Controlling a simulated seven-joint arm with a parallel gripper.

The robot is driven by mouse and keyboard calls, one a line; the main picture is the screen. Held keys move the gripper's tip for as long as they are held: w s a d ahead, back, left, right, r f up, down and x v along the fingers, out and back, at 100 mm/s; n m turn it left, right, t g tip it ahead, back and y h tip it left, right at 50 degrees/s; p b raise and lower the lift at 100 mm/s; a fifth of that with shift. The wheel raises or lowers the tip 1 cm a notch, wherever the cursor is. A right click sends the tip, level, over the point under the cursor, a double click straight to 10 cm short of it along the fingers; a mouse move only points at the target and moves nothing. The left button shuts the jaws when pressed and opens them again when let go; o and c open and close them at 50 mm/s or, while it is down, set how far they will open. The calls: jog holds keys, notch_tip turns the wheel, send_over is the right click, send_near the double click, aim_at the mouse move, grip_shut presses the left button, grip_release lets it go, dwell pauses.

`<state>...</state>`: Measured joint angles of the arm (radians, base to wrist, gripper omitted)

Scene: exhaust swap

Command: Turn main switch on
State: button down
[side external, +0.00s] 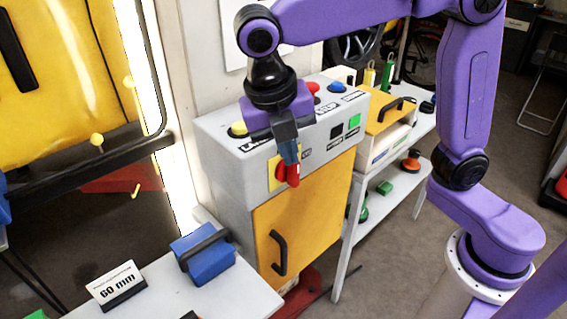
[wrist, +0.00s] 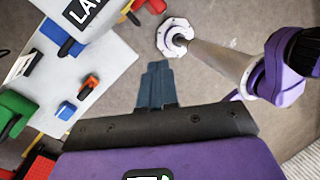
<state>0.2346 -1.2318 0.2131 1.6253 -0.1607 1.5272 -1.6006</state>
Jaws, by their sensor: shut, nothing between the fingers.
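The main switch (side external: 291,174) is a red knob on a yellow plate (side external: 272,173), on the front face of a grey control cabinet (side external: 230,180). My gripper (side external: 290,156) is shut and empty, with its blue-grey fingers pointing down. In the side view its fingertips overlap the top of the red knob; I cannot tell whether they touch it. The fingers also show in the wrist view (wrist: 155,85), seen against the floor.
The cabinet top carries a yellow button (side external: 239,129), a red button (side external: 313,87) and a blue button (side external: 337,87). A yellow door with a black handle (side external: 279,254) is below. A white table with a blue block (side external: 205,258) stands front left; a shelf is at right.

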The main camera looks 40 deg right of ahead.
aim_at(277, 168)
jog(key=w+a+r+n+h, duration=0.1)
jog(key=w+a+r+n, duration=0.1)
jog(key=w+a+n, duration=0.3)
jog(key=shift+n, duration=0.5)
jog(key=x, duration=0.6)
jog(key=s+x, duration=0.1)
jog(key=x, duration=0.2)
jog(key=shift+d+f, duration=0.3)
jog(key=shift+d, duration=0.05)
jog(key=shift+d+f, duration=0.1)
jog(key=shift+d, duration=1.9)
